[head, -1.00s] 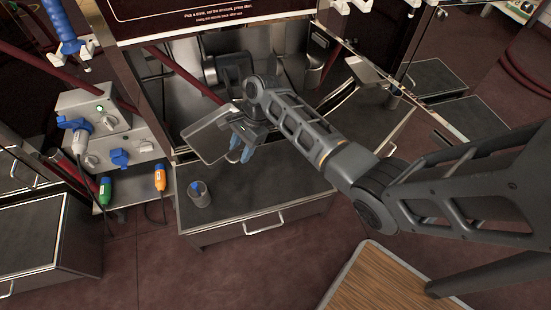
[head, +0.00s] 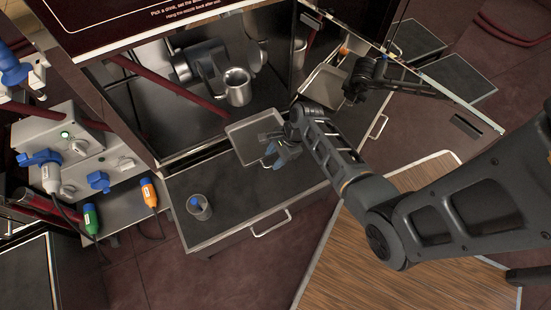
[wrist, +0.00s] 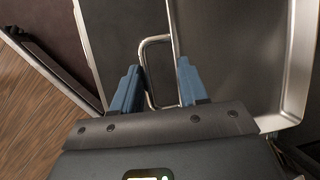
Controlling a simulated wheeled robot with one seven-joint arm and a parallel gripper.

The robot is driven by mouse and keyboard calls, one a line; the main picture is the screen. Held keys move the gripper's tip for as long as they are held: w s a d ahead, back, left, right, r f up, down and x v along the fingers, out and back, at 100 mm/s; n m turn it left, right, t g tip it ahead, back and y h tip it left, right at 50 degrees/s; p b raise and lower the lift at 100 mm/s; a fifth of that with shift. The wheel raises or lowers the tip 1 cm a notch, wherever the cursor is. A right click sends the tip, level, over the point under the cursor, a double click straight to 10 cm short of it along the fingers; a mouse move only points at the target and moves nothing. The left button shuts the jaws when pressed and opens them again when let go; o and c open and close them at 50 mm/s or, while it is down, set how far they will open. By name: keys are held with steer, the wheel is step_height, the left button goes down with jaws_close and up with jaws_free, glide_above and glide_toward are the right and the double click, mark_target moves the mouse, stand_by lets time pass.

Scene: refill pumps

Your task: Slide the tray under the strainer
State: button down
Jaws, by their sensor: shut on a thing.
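The tray (head: 240,132) is a flat grey square pan with a pale raised rim. In the head view it is in front of the open steel bay, over the back of the dark counter top. The tray's rim (wrist: 297,70) also shows there. A metal cup-shaped vessel (head: 237,88), possibly the strainer, is inside the bay, behind the tray.
Nozzles and hoses crowd the left. A shiny panel (head: 440,95) on the right mirrors my arm and tray. A wooden top (head: 400,240) lies in front.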

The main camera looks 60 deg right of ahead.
mark_target(254, 130)
steer(key=w+d+b, duration=0.1)
steer(key=w+f+b, duration=0.1)
steer(key=b, duration=0.1)
steer(key=shift+w+d+f, duration=0.3)
steer(key=shift+d, duration=0.05)
steer(key=shift+w+d+r+b, duration=0.1)
steer(key=shift+w+d+b, duration=0.85)
steer(key=shift+w, duration=0.7)
steer(key=shift+w+d+f+b, duration=0.1)
steer(key=shift+w+d+b, duration=0.4)
steer(key=shift+w+d, duration=0.95)
steer(key=shift+w+d+r+b, duration=0.1)
steer(key=shift+w+d+b, duration=0.75)
steer(key=shift+w, duration=0.95)
steer(key=shift+f, duration=0.35)
steer(key=c, duration=0.5)
jaws_free()
steer(key=p+v, duration=0.3)
steer(key=v, duration=0.5)
